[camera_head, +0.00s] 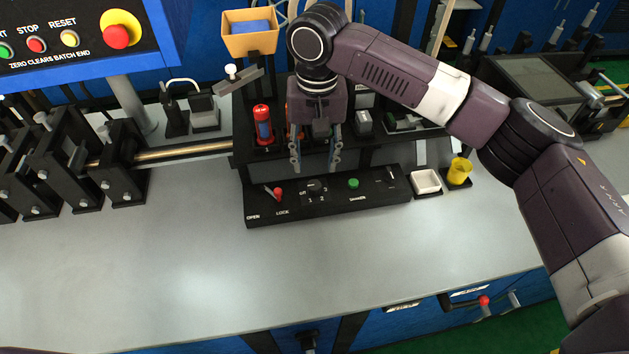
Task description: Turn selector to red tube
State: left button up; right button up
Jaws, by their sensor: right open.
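The selector (316,186) is a small dark knob on the black control panel (370,201), with numbers marked around it. Which mark it points to is too small to tell. The red tube (262,112), with a blue band, stands upright in the black rack behind the panel, left of my gripper. My right gripper (314,166) points down above and just behind the selector. Its two fingers are apart with nothing between them. Its body hides part of the rack. My left gripper is out of view.
A red-tipped lever (278,193) and a green button (353,183) flank the selector. The grey bench (180,270) in front is clear.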

aim_at(315, 185)
jog(key=shift+f, duration=0.5)
jog(key=f+p, duration=0.1)
jog(key=f, duration=0.5)
jog(key=shift+s+f, duration=0.15)
jog(key=shift+s, duration=0.05)
